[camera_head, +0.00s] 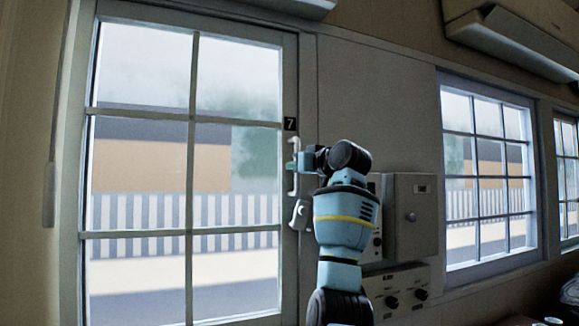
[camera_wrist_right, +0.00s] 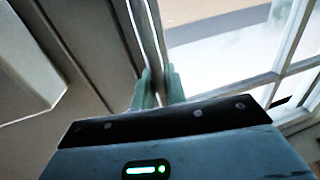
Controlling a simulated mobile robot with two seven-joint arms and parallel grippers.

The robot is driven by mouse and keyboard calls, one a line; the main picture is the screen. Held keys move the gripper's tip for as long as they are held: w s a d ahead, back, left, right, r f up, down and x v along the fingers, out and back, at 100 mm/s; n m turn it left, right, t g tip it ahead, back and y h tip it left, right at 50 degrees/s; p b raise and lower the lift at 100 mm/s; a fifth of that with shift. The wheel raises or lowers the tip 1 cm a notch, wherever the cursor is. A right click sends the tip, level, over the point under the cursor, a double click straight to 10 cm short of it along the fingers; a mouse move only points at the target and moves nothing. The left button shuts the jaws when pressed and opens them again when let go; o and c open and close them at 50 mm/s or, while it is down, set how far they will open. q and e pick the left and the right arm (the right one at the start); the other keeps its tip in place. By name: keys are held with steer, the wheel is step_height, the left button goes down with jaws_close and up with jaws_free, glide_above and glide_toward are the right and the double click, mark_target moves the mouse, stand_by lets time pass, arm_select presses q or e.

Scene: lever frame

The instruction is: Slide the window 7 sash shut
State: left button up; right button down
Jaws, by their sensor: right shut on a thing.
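The window 7 sash (camera_head: 188,118) is a tall white-framed, multi-pane sash at the left of the head view. A black label with a 7 (camera_head: 290,124) sits at its right stile. A white vertical pull handle (camera_head: 293,183) is on that stile, with a small latch (camera_head: 300,214) below it. My right gripper (camera_head: 296,165) is at the upper part of the handle. In the right wrist view its two green fingers (camera_wrist_right: 159,88) close around the upright handle bar (camera_wrist_right: 150,45). Whether a gap is left at the sash's edge is hard to tell. My left gripper is not in view.
Grey control boxes (camera_head: 412,215) and a knob panel (camera_head: 397,292) are on the wall just right of my right arm. Another paned window (camera_head: 487,172) is farther right. The wall panel (camera_head: 375,100) above the arm is clear.

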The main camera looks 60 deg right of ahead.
steer(key=shift+s+d+r, duration=0.1)
steer(key=shift+s, duration=0.1)
steer(key=c, duration=1.8)
jaws_free()
steer(key=shift+o, duration=1.4)
steer(key=shift+d, duration=0.2)
steer(key=shift+a, duration=0.1)
steer(key=v, duration=0.8)
steer(key=shift+b, duration=0.35)
